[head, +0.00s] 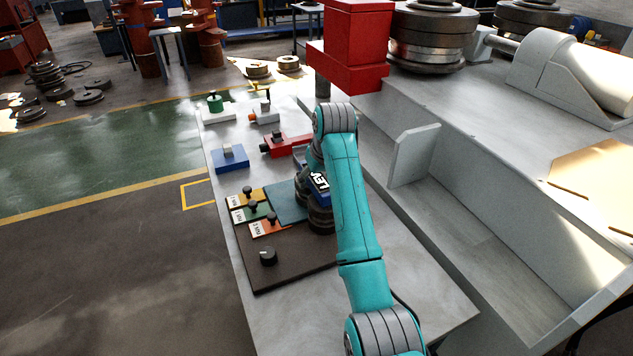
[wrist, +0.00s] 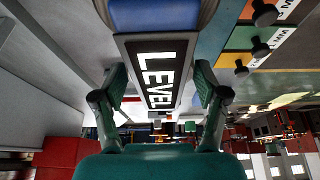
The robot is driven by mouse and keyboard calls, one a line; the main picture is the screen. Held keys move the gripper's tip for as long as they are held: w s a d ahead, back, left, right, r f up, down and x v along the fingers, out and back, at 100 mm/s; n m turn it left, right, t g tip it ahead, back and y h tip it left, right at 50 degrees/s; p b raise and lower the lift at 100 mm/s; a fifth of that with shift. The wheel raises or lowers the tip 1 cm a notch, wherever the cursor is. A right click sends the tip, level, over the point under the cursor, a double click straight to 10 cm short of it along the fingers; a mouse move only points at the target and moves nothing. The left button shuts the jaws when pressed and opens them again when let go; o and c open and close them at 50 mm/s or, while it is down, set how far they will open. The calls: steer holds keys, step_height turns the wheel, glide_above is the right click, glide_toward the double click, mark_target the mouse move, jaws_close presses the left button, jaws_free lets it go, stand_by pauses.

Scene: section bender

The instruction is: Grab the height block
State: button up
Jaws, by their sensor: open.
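No object is legibly marked as the height block. Yellow, green and orange labelled blocks with dark knobs sit on a dark board (head: 290,272); the orange one (head: 266,229) is nearest me. The wrist view shows their knobs at upper right, beside the green block (wrist: 246,38). A blue block (wrist: 155,15) with a black LEVEL label is straight ahead in the wrist view, and its label (head: 319,186) partly shows in the head view. My gripper (wrist: 160,86) is open, its fingers on either side of the label; I cannot tell whether they touch it. My arm hides part of this in the head view.
A blue block (head: 230,157) with a grey top piece, a red fixture (head: 285,146) and a green knob piece (head: 215,102) stand farther back on the table. A grey machine (head: 480,215) with an upright plate (head: 413,155) borders the right side. Red housing (head: 352,75) overhangs behind.

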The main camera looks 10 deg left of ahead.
jaws_close()
steer(key=shift+r, duration=0.1)
